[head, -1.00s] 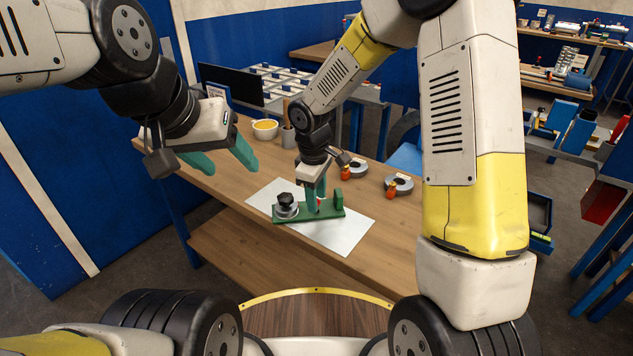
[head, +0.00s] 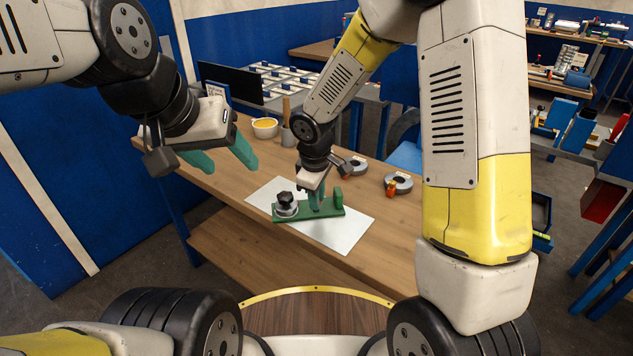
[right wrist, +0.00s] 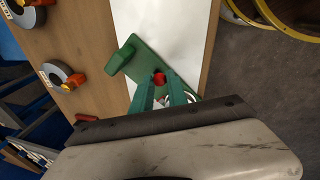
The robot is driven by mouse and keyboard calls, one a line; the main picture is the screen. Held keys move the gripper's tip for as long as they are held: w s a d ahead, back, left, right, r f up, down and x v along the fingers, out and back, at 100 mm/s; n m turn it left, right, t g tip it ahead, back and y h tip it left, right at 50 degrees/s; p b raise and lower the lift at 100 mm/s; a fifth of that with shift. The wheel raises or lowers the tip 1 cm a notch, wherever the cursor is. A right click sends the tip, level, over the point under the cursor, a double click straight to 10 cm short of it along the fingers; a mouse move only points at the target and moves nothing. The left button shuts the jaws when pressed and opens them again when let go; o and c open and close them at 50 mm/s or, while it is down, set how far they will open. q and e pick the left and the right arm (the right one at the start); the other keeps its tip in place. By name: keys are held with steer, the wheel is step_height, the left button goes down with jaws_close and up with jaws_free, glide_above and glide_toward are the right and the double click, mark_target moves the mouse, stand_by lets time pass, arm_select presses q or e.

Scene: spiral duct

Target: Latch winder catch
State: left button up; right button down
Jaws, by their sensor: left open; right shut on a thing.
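The winder is a green base (head: 328,213) lying on a white sheet on the table, with a black knob (head: 287,198) on a round metal part at its left end and a green upright block (head: 337,197) at its right end. My right gripper (head: 314,208) points down over the middle of the base. In the right wrist view its green fingers (right wrist: 164,95) are shut on a small red part (right wrist: 159,79), likely the catch, at the base (right wrist: 147,68). My left gripper (head: 222,158) is open and empty, in the air left of the winder.
The white sheet (head: 345,235) lies on the wooden table (head: 398,223). A yellow-filled bowl (head: 265,127) and a grey cup (head: 288,137) stand at the back. The table's front left is clear.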

steer(key=c, duration=1.3)
jaws_free()
steer(key=v, duration=0.8)
steer(key=shift+f, duration=0.1)
